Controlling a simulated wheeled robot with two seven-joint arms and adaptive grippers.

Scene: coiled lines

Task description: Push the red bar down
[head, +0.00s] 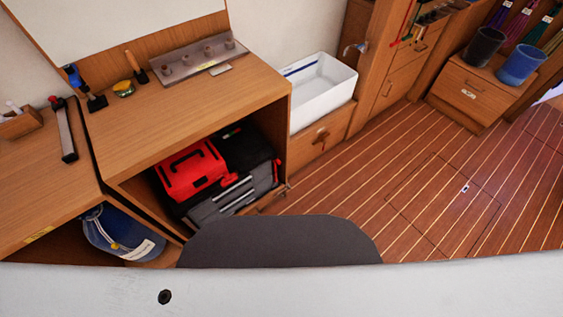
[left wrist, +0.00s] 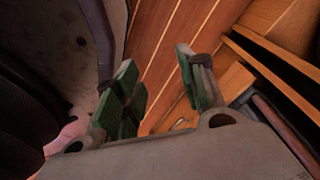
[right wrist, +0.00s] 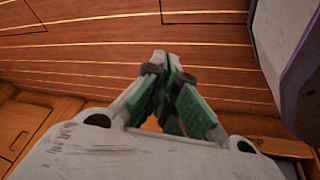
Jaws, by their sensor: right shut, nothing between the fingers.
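A thin, upright red strip (head: 404,22) shows beside the wooden cabinet at the upper right of the head view; it may be the red bar, but it is too small to be sure. Neither gripper shows in the head view. In the left wrist view my left gripper (left wrist: 157,60) has its green-padded fingers apart, with nothing between them and wood beyond. In the right wrist view my right gripper (right wrist: 162,62) has its fingertips together and empty, above the striped floor. No red bar shows in either wrist view.
A wooden bench (head: 190,110) holds a red-lidded toolbox (head: 193,170) on its lower shelf. A white bin (head: 322,90) stands beside it. Dark and blue buckets (head: 521,64) stand on a low cabinet at the right. The striped floor (head: 420,180) between is clear.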

